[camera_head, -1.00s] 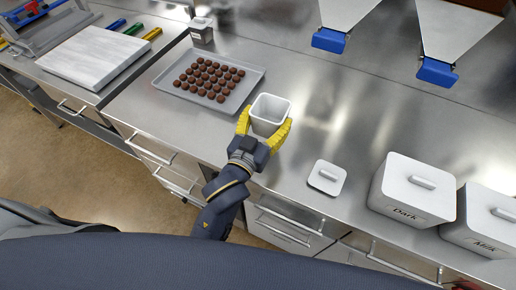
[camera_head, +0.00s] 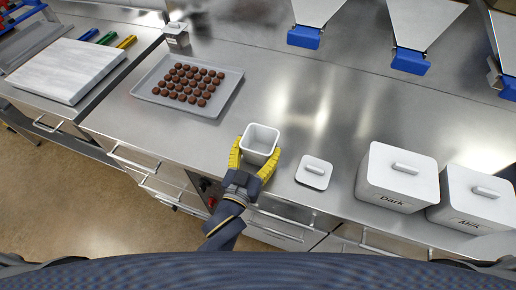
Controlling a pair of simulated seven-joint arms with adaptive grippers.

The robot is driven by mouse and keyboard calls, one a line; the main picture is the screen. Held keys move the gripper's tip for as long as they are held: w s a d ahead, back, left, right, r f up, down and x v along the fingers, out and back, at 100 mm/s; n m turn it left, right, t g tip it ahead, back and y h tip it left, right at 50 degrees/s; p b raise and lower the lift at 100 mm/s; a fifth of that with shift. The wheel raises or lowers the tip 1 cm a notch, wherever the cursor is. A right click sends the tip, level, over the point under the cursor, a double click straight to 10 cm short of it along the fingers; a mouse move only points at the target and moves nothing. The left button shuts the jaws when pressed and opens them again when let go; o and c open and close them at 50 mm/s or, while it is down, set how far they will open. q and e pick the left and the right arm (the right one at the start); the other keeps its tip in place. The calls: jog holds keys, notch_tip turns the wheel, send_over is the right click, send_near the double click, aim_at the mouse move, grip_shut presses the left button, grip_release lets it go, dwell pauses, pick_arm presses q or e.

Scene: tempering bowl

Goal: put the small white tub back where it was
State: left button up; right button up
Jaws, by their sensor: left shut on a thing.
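The small white tub (camera_head: 261,139) is open at the top and upright, near the front edge of the steel counter. My left gripper (camera_head: 257,160) has its yellow fingers shut around the tub, one on each side. A white square lid with a handle (camera_head: 314,173) lies on the counter just right of the tub. I cannot tell whether the tub's base touches the counter. The right gripper is not in view.
A grey tray (camera_head: 226,91) of chocolates lies to the left. White bins marked Dark (camera_head: 398,179) and Milk (camera_head: 476,200) stand at the right. A small lidded container (camera_head: 176,37) is at the back left. The counter behind the tub is clear.

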pick_arm(q)
jog(key=shift+f, duration=0.3)
jog(key=shift+f, duration=0.1)
jog(key=o, duration=1.5)
jog(key=shift+o, duration=0.2)
jog(key=shift+s+a, duration=0.15)
jog(key=shift+s, duration=0.2)
jog(key=v, duration=1.1)
jog(key=shift+s, duration=0.15)
